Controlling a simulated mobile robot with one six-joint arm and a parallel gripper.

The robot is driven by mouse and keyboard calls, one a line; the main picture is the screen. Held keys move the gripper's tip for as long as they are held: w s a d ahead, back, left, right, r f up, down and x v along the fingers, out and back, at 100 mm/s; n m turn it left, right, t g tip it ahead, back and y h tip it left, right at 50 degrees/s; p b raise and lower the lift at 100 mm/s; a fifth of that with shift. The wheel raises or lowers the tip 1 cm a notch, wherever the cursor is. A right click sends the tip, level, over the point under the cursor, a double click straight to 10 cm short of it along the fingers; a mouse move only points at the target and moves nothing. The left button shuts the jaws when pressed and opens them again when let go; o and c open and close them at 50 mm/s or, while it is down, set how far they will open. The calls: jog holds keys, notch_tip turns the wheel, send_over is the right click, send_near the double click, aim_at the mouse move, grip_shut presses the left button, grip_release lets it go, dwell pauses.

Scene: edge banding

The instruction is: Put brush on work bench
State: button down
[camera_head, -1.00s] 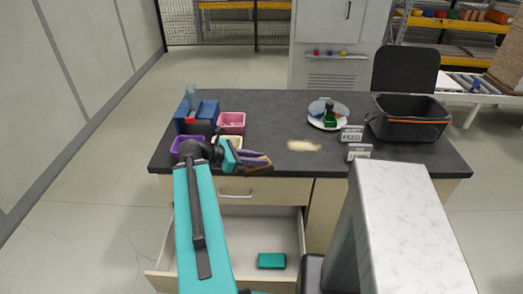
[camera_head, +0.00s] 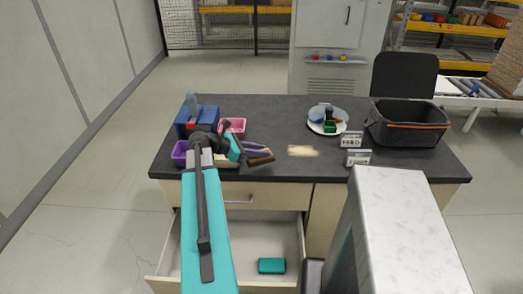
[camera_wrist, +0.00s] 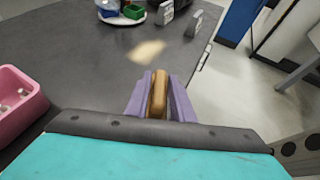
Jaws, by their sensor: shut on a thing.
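My gripper (camera_head: 258,151) is shut on the brush (camera_head: 259,159), whose brown wooden part shows at the fingertips. In the wrist view the brush (camera_wrist: 158,95) stands between the two purple fingers of my gripper (camera_wrist: 160,98). Its bristles cannot be made out. The dark-topped work bench (camera_head: 285,112) lies under and beyond my gripper, which is over the bench's near left part. I cannot tell whether the brush touches the top. The bench top also shows in the wrist view (camera_wrist: 95,75).
A pale patch (camera_head: 302,151) lies on the bench right of my gripper. Pink (camera_head: 236,124) and purple (camera_head: 179,152) bins and a blue box (camera_head: 183,117) stand left. A round plate (camera_head: 315,113), small signs (camera_head: 352,139) and a dark crate (camera_head: 405,132) stand right. An open drawer (camera_head: 225,265) holds a teal block (camera_head: 271,266).

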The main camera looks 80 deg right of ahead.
jog(key=shift+w+d+f+p, duration=0.15)
jog(key=shift+d+p, duration=0.2)
jog(key=shift+d, duration=1.45)
jog(key=shift+d, duration=0.55)
jog(key=shift+a+f+p, duration=0.15)
jog(key=shift+f+p, duration=0.6)
jog(key=shift+f, duration=1.05)
jog(key=shift+f, duration=0.1)
jog(key=c, duration=1.5)
grip_release()
jog(key=shift+c, duration=0.2)
